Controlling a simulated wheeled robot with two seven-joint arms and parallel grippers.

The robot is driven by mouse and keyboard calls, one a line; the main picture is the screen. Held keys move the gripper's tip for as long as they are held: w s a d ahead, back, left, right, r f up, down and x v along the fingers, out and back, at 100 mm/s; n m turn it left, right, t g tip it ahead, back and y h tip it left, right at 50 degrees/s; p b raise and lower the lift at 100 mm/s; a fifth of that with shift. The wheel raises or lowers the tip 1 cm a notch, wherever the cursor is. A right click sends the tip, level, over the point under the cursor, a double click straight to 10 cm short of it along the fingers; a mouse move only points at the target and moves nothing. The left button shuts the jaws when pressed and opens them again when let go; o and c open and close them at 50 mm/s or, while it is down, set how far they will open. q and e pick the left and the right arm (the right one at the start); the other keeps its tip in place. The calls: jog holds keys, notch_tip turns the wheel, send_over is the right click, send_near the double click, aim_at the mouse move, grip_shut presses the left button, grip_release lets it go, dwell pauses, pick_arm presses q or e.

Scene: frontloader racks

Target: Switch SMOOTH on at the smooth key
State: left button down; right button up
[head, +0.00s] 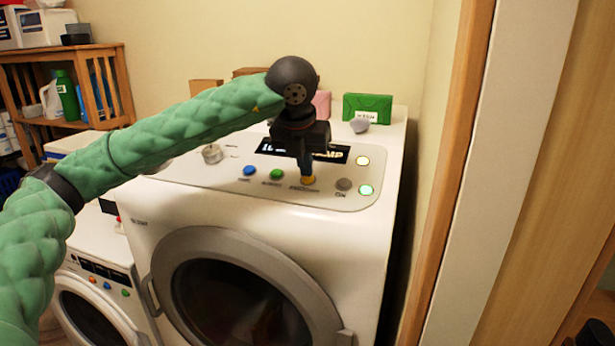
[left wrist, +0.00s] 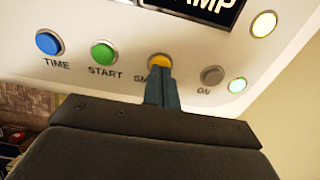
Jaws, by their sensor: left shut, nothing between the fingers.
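The smooth key is a yellow-orange round button (left wrist: 160,61) on the washer's control panel, with its label partly hidden by my fingers. It also shows in the head view (head: 309,181). My left gripper (left wrist: 161,75) is shut and empty, its fingertips at the lower edge of the yellow key; I cannot tell whether they touch or press it. In the head view the left gripper (head: 306,174) points down at the key from above.
A blue TIME key (left wrist: 48,43), a green START key (left wrist: 104,53) and a grey ON key (left wrist: 212,75) flank the yellow one. Two round lamps at the panel's right glow, the upper (left wrist: 263,24) pale yellow, the lower (left wrist: 237,85) green. A green box (head: 367,107) stands behind on top.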

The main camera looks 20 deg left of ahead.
pick_arm(q)
jog(key=v, duration=0.5)
jog(key=shift+f, duration=0.1)
jog(key=shift+p, duration=0.3)
